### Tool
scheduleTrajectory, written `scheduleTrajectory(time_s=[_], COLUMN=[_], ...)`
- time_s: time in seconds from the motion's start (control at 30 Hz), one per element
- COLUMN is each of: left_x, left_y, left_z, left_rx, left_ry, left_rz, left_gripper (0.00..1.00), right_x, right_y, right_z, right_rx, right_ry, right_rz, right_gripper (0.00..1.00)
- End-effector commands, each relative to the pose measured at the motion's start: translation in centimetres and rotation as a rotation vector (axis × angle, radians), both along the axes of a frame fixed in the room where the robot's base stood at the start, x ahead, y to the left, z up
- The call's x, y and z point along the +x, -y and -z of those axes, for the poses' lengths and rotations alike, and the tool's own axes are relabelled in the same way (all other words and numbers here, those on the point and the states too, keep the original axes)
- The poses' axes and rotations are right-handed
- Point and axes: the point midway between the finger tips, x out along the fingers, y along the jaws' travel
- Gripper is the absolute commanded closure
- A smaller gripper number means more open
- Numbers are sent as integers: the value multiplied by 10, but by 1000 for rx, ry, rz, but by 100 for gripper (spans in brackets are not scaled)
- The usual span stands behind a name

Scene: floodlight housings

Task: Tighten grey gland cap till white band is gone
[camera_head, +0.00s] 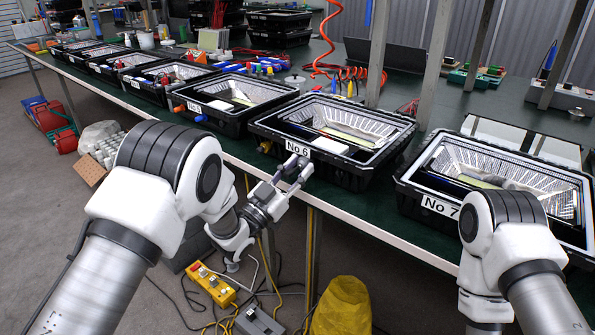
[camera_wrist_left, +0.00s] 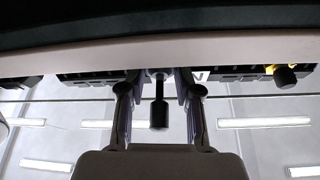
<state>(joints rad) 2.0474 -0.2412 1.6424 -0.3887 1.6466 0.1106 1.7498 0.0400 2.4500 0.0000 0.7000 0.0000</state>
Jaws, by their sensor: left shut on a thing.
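My left gripper (camera_head: 297,168) is at that wall, just below the No 6 label. In the left wrist view my left gripper (camera_wrist_left: 158,82) has a finger on each side of the grey gland cap (camera_wrist_left: 158,75) and is shut on it. A dark stem with a thicker black end (camera_wrist_left: 158,114) points out from the cap between the fingers. The cap is hidden in the head view. I cannot make out a white band. My right gripper is out of view.
A yellow gland (camera_head: 264,147) sits left on the same wall; its black end shows in the wrist view (camera_wrist_left: 285,77). Housing No 7 (camera_head: 440,205) is to the right, No 5 (camera_head: 232,122) to the left. A yellow bag (camera_head: 342,308) and cables lie on the floor below.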

Motion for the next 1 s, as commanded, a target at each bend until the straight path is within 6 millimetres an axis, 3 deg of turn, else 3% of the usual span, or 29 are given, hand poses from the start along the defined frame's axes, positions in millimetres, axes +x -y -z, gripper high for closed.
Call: scheduleTrajectory(time_s=[0.03,0.07,0.1,0.13,0.53,1.0], left_x=[0,0,0,0,-7,-80], left_y=[0,0,0,0,-6,-67], left_z=[-1,-1,-1,-1,5,43], left_rx=[0,0,0,0,1,-1], left_ry=[0,0,0,0,-4,-4], left_rz=[-1,-1,-1,-1,-1,-2], left_gripper=[100,60,45,41,41,41], right_x=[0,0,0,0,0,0], right_y=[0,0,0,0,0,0], right_z=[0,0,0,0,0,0], right_rx=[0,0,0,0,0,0], right_ry=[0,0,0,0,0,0], right_rz=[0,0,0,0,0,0], right_gripper=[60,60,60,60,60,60])
